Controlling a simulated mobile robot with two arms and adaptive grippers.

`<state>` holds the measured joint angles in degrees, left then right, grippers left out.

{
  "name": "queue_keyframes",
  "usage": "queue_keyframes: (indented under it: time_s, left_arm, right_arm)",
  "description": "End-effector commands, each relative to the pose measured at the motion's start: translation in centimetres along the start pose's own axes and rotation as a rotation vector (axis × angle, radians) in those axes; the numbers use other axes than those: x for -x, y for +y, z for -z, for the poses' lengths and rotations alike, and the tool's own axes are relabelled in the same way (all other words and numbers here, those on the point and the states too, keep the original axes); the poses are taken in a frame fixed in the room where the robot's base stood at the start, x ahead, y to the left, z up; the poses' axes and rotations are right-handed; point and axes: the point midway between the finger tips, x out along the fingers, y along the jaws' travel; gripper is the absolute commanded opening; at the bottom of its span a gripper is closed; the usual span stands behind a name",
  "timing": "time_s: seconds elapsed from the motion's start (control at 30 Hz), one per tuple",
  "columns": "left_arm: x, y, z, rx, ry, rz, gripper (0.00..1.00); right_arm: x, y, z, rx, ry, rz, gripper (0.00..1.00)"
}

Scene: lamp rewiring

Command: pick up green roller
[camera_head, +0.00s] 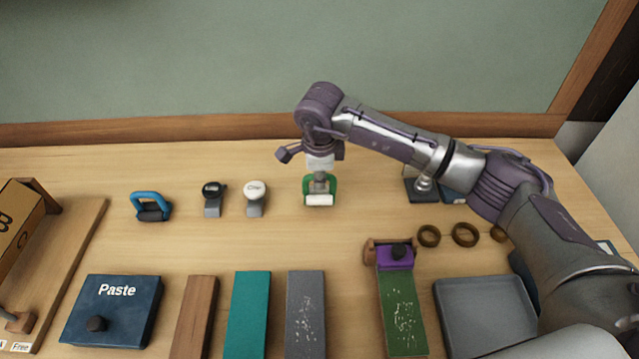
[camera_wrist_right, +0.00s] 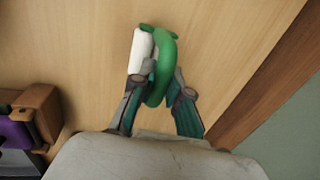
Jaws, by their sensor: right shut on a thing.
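The green roller (camera_head: 307,190) has a green handle frame and a white roller part. It stands in the middle of the table toward the back. My right gripper (camera_head: 320,184) comes down on it from above and is shut on its green frame. In the right wrist view the green roller (camera_wrist_right: 165,60) lies between the two fingers of my right gripper (camera_wrist_right: 160,95), with the white part on the left. I cannot tell whether the roller touches the table. My left gripper is not in view.
A blue-handled roller (camera_head: 151,206) and two small stamps, one black-topped (camera_head: 213,199) and one white-topped (camera_head: 255,199), stand to the left. A Paste box (camera_head: 112,310), several coloured strips and a grey tray (camera_head: 487,312) lie in front. Brown rings (camera_head: 465,235) lie right.

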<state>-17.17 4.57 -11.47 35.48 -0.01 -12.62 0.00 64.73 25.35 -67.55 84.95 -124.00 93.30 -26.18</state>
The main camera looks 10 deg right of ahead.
Motion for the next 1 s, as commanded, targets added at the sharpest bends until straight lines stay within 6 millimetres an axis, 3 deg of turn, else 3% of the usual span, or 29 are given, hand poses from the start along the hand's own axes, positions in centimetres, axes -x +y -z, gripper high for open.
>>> queue_keyframes:
  time_s: [0.13, 0.4, 0.6, 1.0]
  left_arm:
    - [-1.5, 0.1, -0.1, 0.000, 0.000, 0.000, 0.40]
    - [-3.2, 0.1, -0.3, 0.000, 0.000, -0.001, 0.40]
    - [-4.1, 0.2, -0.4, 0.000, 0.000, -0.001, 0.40]
    - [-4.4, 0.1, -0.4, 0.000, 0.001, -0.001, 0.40]
  right_arm:
    - [2.5, -0.6, -0.1, 0.001, -0.003, 0.007, 0.00]
    - [6.6, 2.6, 5.0, -0.001, -0.001, 0.006, 0.00]
    - [9.2, 4.4, 7.7, -0.001, -0.001, 0.005, 0.00]
    - [10.7, 5.4, 9.1, 0.000, -0.001, 0.001, 0.00]
